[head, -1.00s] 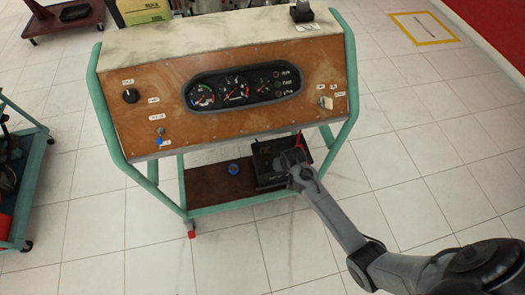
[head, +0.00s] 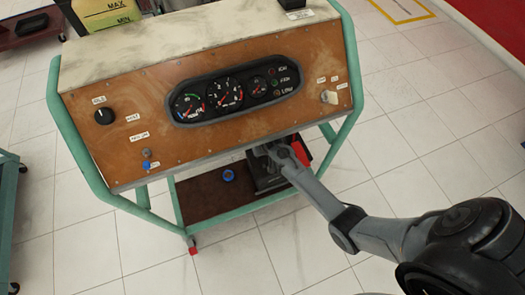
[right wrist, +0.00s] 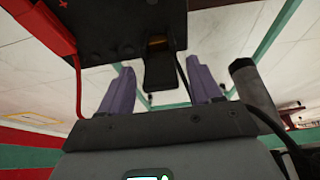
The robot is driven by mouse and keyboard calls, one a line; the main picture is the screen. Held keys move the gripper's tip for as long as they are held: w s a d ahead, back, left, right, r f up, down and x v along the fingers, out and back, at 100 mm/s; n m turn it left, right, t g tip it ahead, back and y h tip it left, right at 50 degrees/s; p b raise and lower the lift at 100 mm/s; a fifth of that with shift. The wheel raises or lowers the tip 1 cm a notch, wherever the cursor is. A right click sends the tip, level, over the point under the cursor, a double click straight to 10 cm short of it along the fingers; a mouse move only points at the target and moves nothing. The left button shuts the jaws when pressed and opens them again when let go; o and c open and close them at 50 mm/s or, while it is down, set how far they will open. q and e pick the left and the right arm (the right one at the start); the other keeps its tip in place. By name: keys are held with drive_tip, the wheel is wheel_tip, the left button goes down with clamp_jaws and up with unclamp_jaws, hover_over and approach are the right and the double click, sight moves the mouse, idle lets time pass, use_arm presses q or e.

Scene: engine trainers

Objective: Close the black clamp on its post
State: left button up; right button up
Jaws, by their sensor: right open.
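In the right wrist view the black clamp (right wrist: 158,72) sits at the edge of the dark battery (right wrist: 115,25), by a small brass-coloured post (right wrist: 157,42). My right gripper (right wrist: 160,90) is open, with one purple-grey finger on each side of the clamp and a visible gap to each. I cannot tell how far the clamp is seated on the post. In the head view my right gripper (head: 272,150) is at the battery (head: 268,178) on the trolley's lower shelf, and it hides the black clamp. My left gripper is not in view.
A red clamp and cable (right wrist: 60,45) are at the left of the battery in the right wrist view. The instrument panel (head: 215,110) overhangs the shelf (head: 203,197). A blue cap (head: 229,175) is left of the battery.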

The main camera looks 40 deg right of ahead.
drive_tip(key=shift+w+d+f, duration=0.1)
drive_tip(key=shift+w+f, duration=0.15)
drive_tip(key=shift+f, duration=0.2)
clamp_jaws()
